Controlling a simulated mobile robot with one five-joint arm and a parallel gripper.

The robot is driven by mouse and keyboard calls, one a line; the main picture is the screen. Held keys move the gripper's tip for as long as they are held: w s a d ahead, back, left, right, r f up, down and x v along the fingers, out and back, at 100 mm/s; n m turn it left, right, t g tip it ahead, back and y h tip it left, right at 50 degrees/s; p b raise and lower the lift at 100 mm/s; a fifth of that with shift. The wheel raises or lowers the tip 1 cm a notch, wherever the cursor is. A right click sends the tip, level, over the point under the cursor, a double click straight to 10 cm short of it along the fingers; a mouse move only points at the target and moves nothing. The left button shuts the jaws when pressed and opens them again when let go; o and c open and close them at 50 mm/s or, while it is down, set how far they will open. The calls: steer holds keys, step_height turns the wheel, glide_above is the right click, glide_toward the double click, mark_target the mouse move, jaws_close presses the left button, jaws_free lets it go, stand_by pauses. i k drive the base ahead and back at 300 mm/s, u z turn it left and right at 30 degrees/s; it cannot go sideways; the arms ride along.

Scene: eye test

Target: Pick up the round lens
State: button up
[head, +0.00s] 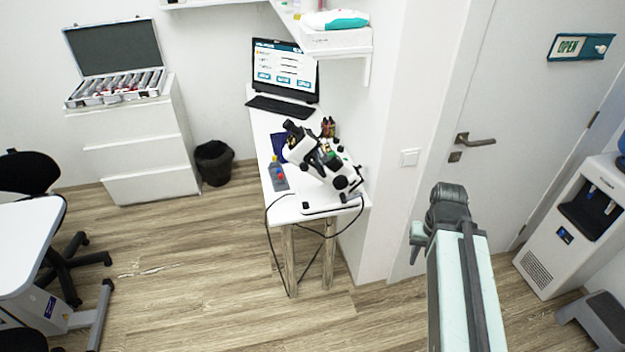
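I cannot make out a single round lens in the head view. An open case (85,103) with a dark lid lining sits on a white drawer cabinet at the far left. It holds rows of small light and dark pieces with some red, too small to tell apart. My arm rises at the lower right, and its end shows my gripper (417,240), partly hidden behind the dark wrist joint. Whether its fingers are open or shut does not show. It is well apart from the case and to the right of the white desk.
A narrow white desk (262,125) bears a white microscope (325,165), a laptop (285,70) and a grey bottle-like item (278,175). Cables hang below it. A black bin (214,162), office chair (62,250), white table (22,240) and water dispenser (575,225) stand around. The middle floor is clear.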

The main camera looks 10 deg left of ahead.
mark_target(324, 158)
steer(key=u, duration=0.05)
steer(key=k, duration=0.2)
steer(key=u, duration=1.55)
steer(key=i, duration=0.95)
steer(key=z, duration=0.1)
